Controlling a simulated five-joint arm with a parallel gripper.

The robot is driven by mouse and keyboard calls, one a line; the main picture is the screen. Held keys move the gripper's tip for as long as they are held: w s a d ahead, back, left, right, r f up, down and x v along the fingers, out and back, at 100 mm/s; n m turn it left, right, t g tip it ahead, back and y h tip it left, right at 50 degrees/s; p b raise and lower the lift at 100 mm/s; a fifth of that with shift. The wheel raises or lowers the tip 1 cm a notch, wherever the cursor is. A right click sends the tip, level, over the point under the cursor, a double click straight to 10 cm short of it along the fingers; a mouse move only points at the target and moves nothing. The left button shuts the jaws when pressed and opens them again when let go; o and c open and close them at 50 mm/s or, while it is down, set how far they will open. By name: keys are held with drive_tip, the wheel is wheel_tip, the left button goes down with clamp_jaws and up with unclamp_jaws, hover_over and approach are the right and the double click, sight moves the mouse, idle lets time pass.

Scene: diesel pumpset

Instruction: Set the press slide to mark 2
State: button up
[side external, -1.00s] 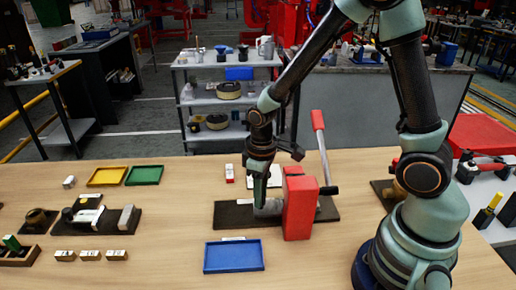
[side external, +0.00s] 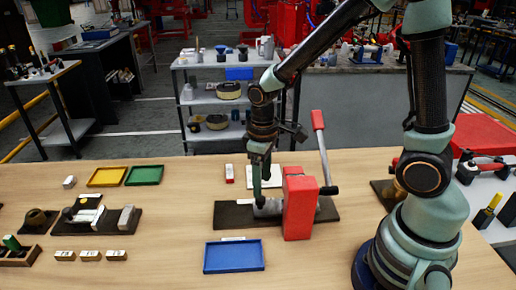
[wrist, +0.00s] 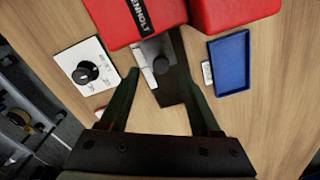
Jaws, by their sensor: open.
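The press (side external: 300,205) has a red body on a dark base plate (side external: 230,215), with a red-handled lever (side external: 318,122) raised behind it. The grey metal slide (side external: 268,208) lies on the plate, left of the red body. In the wrist view, the red press body (wrist: 150,18) is at the top and the grey slide part (wrist: 160,66) shows below it. My gripper (side external: 262,195) points down over the slide. In the wrist view, its open fingers (wrist: 156,62) lie on either side of the slide part; contact is unclear. I cannot read any slide marks.
A white panel with a black dial (wrist: 88,71) sits behind the press. A blue tray (side external: 234,257) lies in front. Yellow (side external: 107,177) and green (side external: 144,175) trays and a dark fixture (side external: 100,220) are at left. Bare table lies between.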

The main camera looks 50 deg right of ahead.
wheel_tip(320, 180, up, 8)
drive_tip(key=shift+f, duration=0.2)
drive_tip(key=s+d+r+m+t, duration=0.2)
drive_tip(key=s+r+t, duration=0.3)
drive_tip(key=r, duration=0.3)
drive_tip(key=shift+d+r+m+t, duration=0.2)
drive_tip(key=shift+d+m+t, duration=0.1)
drive_tip(key=shift+m, duration=0.6)
